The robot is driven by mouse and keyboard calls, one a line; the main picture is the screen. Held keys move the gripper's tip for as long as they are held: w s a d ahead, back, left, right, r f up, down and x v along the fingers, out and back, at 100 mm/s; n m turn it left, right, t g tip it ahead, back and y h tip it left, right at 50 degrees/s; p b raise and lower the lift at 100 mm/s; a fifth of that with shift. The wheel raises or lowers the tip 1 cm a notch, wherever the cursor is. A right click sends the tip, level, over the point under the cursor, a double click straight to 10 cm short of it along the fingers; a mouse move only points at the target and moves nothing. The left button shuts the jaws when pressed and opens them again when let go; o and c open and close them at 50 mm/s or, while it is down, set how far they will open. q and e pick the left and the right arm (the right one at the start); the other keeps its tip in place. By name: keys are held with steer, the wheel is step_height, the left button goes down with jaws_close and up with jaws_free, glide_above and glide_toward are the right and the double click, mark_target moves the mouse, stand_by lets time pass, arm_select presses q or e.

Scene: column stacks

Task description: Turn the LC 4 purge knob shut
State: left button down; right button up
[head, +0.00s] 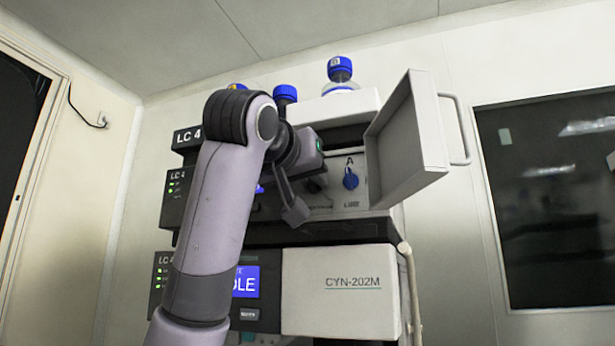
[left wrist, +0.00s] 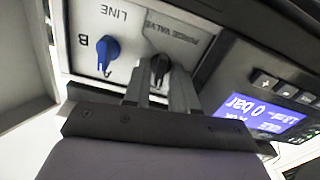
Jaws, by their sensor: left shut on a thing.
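The black purge knob (left wrist: 160,66) sits under the "PURGE VALVE" lettering in the left wrist view. My left gripper (left wrist: 159,82) has one finger on each side of it and is shut on it. In the head view the left gripper (head: 319,182) reaches the panel of the LC 4 stack, and the arm and gripper mostly hide the knob. The stack's label (head: 188,137) reads LC 4. My right gripper is not in view.
A blue line knob (left wrist: 107,50) marked A and B is beside the purge knob, and also shows in the head view (head: 351,181). A module door (head: 410,140) stands open at the right. A display (left wrist: 258,115) reads 0 bar. Blue-capped bottles (head: 340,70) stand on top.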

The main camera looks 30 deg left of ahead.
arm_select(q)
steer(key=shift+f+m, duration=0.15)
steer(key=shift+m, duration=0.65)
steer(key=c, duration=1.2)
jaws_free()
steer(key=shift+s+d, duration=0.1)
steer(key=b+v, duration=0.2)
steer(key=v, duration=0.5)
